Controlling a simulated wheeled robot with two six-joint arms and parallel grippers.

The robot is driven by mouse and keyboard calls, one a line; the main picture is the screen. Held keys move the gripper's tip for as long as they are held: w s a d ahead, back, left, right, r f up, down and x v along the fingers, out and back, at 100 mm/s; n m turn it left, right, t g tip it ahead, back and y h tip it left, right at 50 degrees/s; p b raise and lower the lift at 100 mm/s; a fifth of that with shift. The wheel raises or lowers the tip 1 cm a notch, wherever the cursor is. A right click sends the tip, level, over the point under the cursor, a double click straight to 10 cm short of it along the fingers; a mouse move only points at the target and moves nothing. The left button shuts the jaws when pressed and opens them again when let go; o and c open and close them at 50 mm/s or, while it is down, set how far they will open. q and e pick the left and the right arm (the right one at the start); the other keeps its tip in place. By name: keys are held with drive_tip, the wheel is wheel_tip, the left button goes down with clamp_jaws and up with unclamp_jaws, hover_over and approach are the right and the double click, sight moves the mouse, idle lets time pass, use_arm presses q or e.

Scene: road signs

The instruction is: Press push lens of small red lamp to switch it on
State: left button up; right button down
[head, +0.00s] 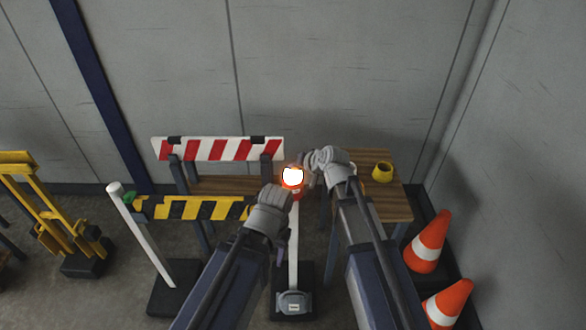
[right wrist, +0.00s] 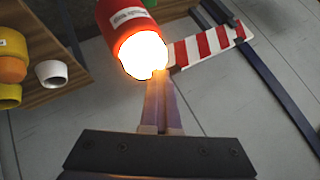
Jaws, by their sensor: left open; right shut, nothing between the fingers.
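The small red lamp (head: 292,187) sits at the top of a white post in the head view, and its lens glows bright white-orange. In the right wrist view the red lamp body (right wrist: 130,18) carries a white label, and its glowing lens (right wrist: 142,56) faces my fingers. My right gripper (head: 309,168) is shut and empty, just right of the lamp; in the right wrist view its fingertips (right wrist: 160,76) are at the lens edge, and the glare hides whether they touch. My left gripper (head: 284,192) is open just below and left of the lamp; its fingertips are mostly hidden.
A red-and-white barrier board (head: 218,149) stands behind, with a yellow-and-black board (head: 195,209) at left. A wooden table (head: 385,204) holds a yellow ring-shaped object (head: 382,172). Orange cones (head: 428,242) stand at right. A white pole (head: 145,240) stands at left.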

sight(295, 173)
drive_tip(key=shift+w+d+r+g+p, duration=0.15)
drive_tip(key=shift+r+p, duration=0.25)
drive_tip(key=shift+p, duration=0.45)
drive_tip(key=shift+w+r+g+p, duration=0.2)
drive_tip(key=shift+r+p, duration=0.2)
drive_tip(key=shift+p, duration=0.4)
wheel_tip(295, 173, up, 3)
drive_tip(key=p, duration=0.2)
drive_tip(key=shift+p, duration=0.35)
drive_tip(key=shift+f, duration=0.15)
drive_tip(key=shift+s+f, duration=0.1)
drive_tip(key=shift+s, duration=0.3)
drive_tip(key=s+d+f+n+g+h, duration=0.2)
drive_tip(key=s+f+n+g+h, duration=0.1)
drive_tip(key=s, duration=0.9)
drive_tip(key=s+d+f+n+g+h, duration=0.2)
drive_tip(key=s+d+f+g+h, duration=0.1)
drive_tip(key=s, duration=1)
drive_tip(key=shift+s+d+f+n+g+h, duration=0.2)
drive_tip(key=shift+n+g+h, duration=0.25)
drive_tip(key=shift+g, duration=0.3)
